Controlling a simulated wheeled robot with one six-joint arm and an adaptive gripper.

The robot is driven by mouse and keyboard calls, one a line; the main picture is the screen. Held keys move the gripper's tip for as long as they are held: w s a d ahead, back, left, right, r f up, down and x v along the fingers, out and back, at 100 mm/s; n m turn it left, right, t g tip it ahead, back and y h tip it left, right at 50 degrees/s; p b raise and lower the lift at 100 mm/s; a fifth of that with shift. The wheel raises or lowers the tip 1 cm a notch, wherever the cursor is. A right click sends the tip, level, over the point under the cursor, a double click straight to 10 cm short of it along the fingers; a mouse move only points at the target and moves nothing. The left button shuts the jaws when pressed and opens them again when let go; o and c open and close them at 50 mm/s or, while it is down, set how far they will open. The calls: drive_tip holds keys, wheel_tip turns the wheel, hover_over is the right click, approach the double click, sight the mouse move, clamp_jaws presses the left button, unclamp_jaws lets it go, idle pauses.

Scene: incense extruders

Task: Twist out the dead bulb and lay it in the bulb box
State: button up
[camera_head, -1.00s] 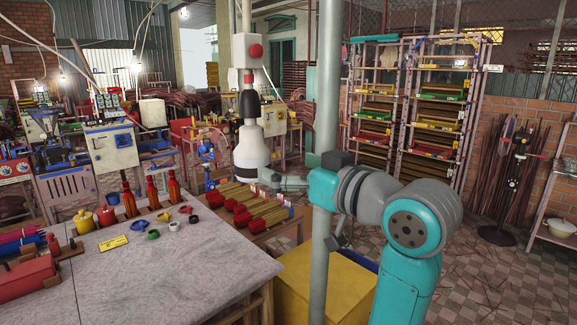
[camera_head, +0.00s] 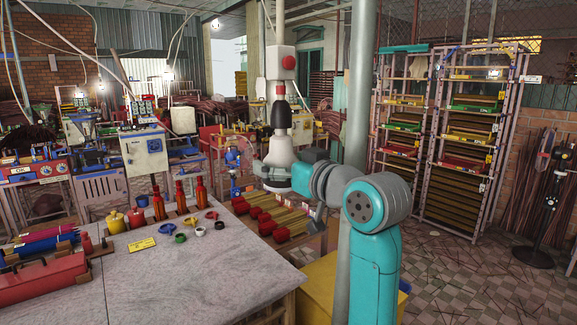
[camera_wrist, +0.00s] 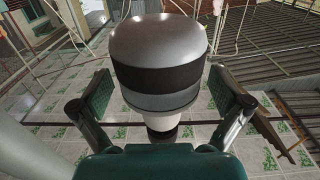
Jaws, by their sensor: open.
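My gripper (camera_wrist: 162,88) is open in the wrist view, with one dark, green-padded finger at each side. A rounded object with a silver top, black and grey bands and a narrower white neck (camera_wrist: 160,122) stands in the picture between the fingers. I cannot tell whether it is a bulb, or how far it is from the fingers. No finger visibly touches it. In the head view my gripper cannot be made out. Lit bulbs hang at the back left, one of them here (camera_head: 168,75). I cannot pick out the dead bulb or the bulb box for sure.
A grey-topped table (camera_head: 200,260) holds red bottles (camera_head: 180,195), small coloured rings and a yellow label (camera_head: 142,244). A grey pole (camera_head: 357,90) stands close to my arm. A tall rack (camera_head: 470,140) is at the right.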

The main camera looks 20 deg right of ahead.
drive_tip(key=shift+c, duration=0.3)
drive_tip(key=c, duration=1.2)
drive_tip(key=o, duration=0.6)
drive_tip(key=shift+c, duration=0.2)
drive_tip(key=c, duration=0.4)
drive_tip(key=shift+a+h, duration=0.1)
drive_tip(key=shift+h, duration=0.2)
drive_tip(key=shift+m+t+h, duration=0.4)
drive_tip(key=shift+m+h, duration=1.2)
drive_tip(key=shift+h, duration=0.6)
drive_tip(key=o, duration=1.1)
